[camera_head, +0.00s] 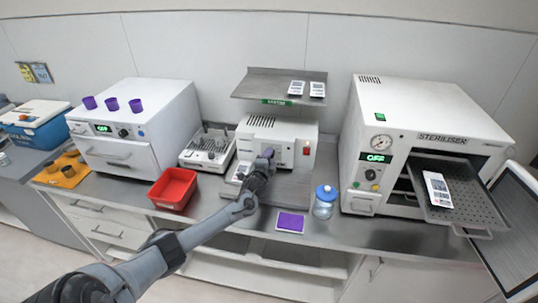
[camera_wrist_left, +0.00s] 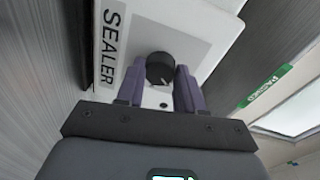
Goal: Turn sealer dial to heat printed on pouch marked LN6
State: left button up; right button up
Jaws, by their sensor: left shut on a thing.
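The sealer (camera_head: 285,128) is a white box in the middle of the bench, with a red switch on its front. In the left wrist view, its black dial (camera_wrist_left: 160,67) sits beside the printed word SEALER (camera_wrist_left: 110,45). My left gripper (camera_head: 266,158) is at the sealer's front, its two purple-grey fingers on either side of the dial, shut on it. In the head view the gripper hides the dial. Two white pouches (camera_head: 297,88) (camera_head: 317,90) lie on the shelf above, and another pouch (camera_head: 437,189) lies on the steriliser's tray. Their print is too small to read. My right gripper is not in view.
The steriliser (camera_head: 420,115) stands right with its tray (camera_head: 465,205) pulled out. A blue-lidded jar (camera_head: 324,206), a purple pad (camera_head: 290,222) and a red bin (camera_head: 173,190) stand near the front edge. A metal shelf (camera_head: 262,84) overhangs the sealer.

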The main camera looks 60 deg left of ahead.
pick_arm(q)
jog(key=shift+m+p, duration=0.3)
jog(key=shift+m, duration=0.3)
jog(key=o, duration=1)
jog(key=shift+o, duration=0.2)
jog(key=p+v, duration=0.2)
jog(key=v, duration=0.8)
jog(key=shift+s+d+r, duration=0.15)
jog(key=shift+s+d, duration=0.1)
jog(key=shift+d, duration=0.1)
